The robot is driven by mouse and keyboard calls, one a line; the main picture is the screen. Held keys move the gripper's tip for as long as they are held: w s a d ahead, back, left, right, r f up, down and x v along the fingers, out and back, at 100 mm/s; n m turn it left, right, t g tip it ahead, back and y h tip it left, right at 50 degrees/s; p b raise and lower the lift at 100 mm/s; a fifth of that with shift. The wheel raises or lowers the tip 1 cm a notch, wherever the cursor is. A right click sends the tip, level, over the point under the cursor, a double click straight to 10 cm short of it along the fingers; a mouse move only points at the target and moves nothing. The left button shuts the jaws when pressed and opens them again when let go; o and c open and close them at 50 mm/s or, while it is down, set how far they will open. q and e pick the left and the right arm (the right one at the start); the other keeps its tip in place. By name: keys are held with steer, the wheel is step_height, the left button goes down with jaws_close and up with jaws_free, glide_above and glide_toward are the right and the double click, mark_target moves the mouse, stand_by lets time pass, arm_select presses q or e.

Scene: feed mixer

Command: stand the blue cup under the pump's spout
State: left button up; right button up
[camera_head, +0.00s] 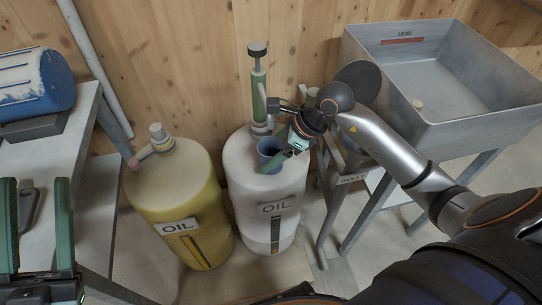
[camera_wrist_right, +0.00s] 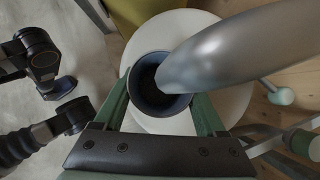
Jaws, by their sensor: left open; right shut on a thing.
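The blue cup (camera_head: 268,147) is upright at the top of the white oil drum (camera_head: 243,165), beside the pump (camera_head: 259,92). My right gripper (camera_head: 277,160) is shut on the cup from the right. In the right wrist view the cup (camera_wrist_right: 140,97) sits between the two green fingers. A grey metal tube (camera_wrist_right: 225,55), apparently the pump's spout, reaches over the cup's mouth and hides part of it. Whether the cup's base touches the drum is hidden. My left gripper (camera_head: 36,190) is open and empty at the lower left.
A yellow oil drum (camera_head: 175,190) stands left of the white one. A table (camera_head: 60,160) holding a blue drum (camera_head: 32,84) is at the left. A wooden wall is behind.

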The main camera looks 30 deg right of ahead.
steer(key=shift+f, duration=0.35)
arm_select(q)
steer(key=shift+s+r+m+h, duration=0.4)
steer(key=shift+r+h, duration=0.05)
steer(key=shift+h, duration=0.05)
steer(key=shift+d, duration=0.1)
arm_select(e)
steer(key=o, duration=1.3)
